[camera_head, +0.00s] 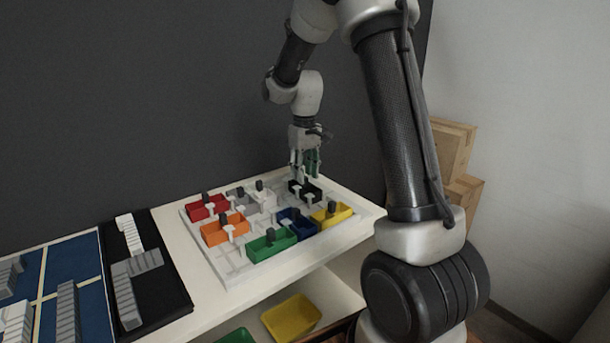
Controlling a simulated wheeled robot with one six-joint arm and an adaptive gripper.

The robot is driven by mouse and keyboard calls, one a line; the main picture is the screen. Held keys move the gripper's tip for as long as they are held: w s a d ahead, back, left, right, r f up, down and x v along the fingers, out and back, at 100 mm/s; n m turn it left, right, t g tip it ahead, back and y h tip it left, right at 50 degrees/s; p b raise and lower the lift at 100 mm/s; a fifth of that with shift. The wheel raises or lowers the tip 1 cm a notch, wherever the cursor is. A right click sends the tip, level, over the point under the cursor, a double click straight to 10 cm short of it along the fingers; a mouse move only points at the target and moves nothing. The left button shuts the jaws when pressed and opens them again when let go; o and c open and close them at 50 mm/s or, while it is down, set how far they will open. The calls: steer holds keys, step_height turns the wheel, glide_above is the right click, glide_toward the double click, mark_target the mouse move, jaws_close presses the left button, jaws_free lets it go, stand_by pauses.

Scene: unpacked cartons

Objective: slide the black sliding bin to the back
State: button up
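The black sliding bin (311,194) is at the back right of a white tray (232,272) on the white table. It is small and partly covered by my gripper (304,172). My gripper points down from above, with its fingertips at or just above the bin and its handle. One finger side looks pale and the other dark green. The view is too small to tell whether the fingers touch the handle or how far apart they are.
Red (207,208), orange (224,230), green (270,244), blue (298,223), yellow (331,215), grey and white bins share the tray. A black panel with grey blocks (137,263) lies left. Cartons (452,147) stand at right. A dark wall is behind.

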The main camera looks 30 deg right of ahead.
steer(key=shift+f, duration=0.6)
steer(key=shift+c, duration=0.4)
jaws_close()
steer(key=w, duration=0.2)
steer(key=w+a, duration=0.1)
steer(key=w, duration=0.2)
steer(key=shift+w, duration=0.35)
steer(key=shift+w+a+r, duration=0.1)
steer(key=shift+w, duration=0.2)
